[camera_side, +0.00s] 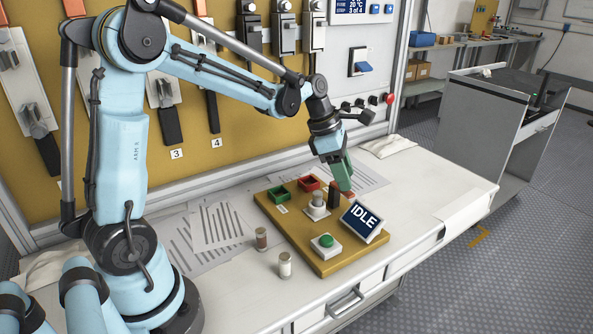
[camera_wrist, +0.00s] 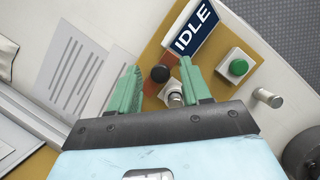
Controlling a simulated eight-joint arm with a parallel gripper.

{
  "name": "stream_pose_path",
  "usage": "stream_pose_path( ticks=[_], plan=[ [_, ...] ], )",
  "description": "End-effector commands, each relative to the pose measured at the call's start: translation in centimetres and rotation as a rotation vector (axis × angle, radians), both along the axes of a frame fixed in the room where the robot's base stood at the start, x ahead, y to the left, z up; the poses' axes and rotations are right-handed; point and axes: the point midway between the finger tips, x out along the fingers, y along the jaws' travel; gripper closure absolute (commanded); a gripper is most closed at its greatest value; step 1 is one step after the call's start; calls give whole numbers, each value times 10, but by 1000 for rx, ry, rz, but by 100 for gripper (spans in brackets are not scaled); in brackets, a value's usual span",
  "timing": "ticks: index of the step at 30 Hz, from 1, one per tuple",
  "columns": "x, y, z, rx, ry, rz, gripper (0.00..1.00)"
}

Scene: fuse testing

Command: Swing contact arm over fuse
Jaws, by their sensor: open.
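My gripper (camera_side: 346,188) points down over the back right of the tan test board (camera_side: 312,258). In the wrist view, its green fingers (camera_wrist: 160,67) are spread. A black round knob (camera_wrist: 160,73) shows between them, probably the top of the contact arm; I cannot tell whether they touch it. In the side view, a dark post (camera_side: 333,194) stands just left of the fingertips, and a reddish piece partly shows by them. A grey cylinder on a pale base (camera_side: 317,209), likely the fuse position, stands left of the post. It also shows beside the right finger in the wrist view (camera_wrist: 175,98).
The IDLE display (camera_side: 361,220) stands close in front of the gripper. A green button (camera_side: 326,241) is at the board's front. Green (camera_side: 279,193) and red (camera_side: 308,183) bins sit at its back. A brown cylinder (camera_side: 261,239) and a pale cylinder (camera_side: 285,265) stand left of the board.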

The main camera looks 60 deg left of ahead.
Motion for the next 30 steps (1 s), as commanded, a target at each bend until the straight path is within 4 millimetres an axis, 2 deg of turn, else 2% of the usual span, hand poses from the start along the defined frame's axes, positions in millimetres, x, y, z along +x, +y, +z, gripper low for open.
stream_pose_path(
  ticks=[6,15,16,23,30],
  plan=[
    [0,0,0,0,0,-1,52],
    [0,0,0,0,0,-1,98],
    [0,0,0,0,0,-1,100],
    [0,0,0,0,1,-12,100],
    [-3,1,0,1,2,-100,100]
  ],
)
